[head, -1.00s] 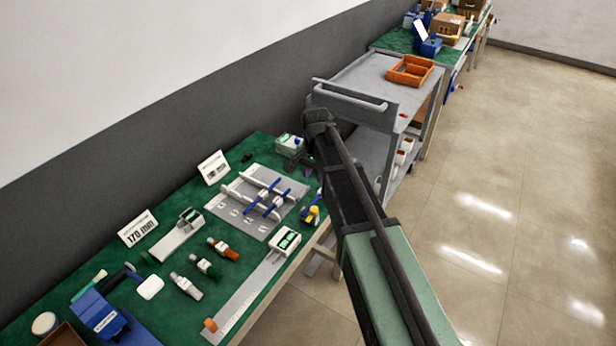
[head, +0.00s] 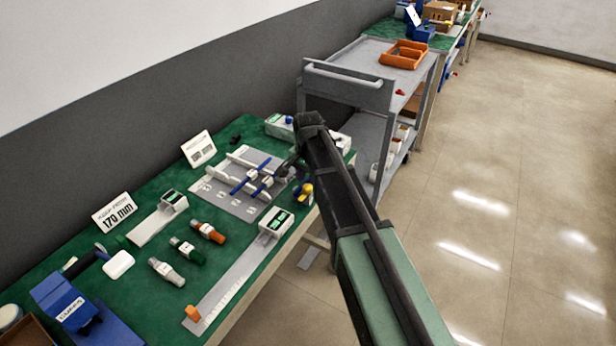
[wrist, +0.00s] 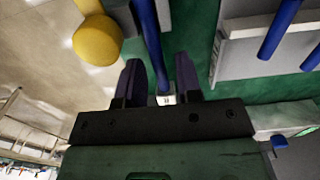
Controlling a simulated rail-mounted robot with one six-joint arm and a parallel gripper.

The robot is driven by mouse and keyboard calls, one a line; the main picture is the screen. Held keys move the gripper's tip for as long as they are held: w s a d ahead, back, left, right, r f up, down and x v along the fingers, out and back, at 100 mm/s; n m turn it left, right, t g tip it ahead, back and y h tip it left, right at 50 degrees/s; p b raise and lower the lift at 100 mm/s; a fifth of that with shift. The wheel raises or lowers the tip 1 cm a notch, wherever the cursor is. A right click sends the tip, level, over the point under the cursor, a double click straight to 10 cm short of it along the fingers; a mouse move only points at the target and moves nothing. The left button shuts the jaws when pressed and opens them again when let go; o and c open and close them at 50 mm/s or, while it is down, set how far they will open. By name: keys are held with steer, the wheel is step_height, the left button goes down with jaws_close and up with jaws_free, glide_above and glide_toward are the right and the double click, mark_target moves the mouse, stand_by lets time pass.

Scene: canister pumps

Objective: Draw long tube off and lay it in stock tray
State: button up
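Blue tubes (head: 250,175) lie across white supports on a grey plate (head: 240,208) on the green bench; which one is the long tube I cannot tell. My gripper (head: 288,166) is at the right edge of this plate, partly hidden by my arm. In the wrist view my gripper (wrist: 156,80) has its two dark fingers apart. A blue tube (wrist: 148,35) with a white labelled end runs between them, with gaps at both sides. Two more blue tubes (wrist: 277,32) show at the right. I cannot tell which tray is the stock tray.
A yellow-topped item (head: 305,190) stands close to my gripper; its round yellow part shows in the wrist view (wrist: 97,39). A grey cart (head: 345,85) carries an orange tray (head: 404,55). Several short fittings (head: 187,250) and a measuring rule (head: 235,277) lie on the near bench.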

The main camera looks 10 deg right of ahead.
jaws_close()
steer(key=shift+s+a, duration=0.7)
steer(key=shift+s, duration=0.05)
steer(key=shift+s+a, duration=0.15)
steer(key=shift+s, duration=0.1)
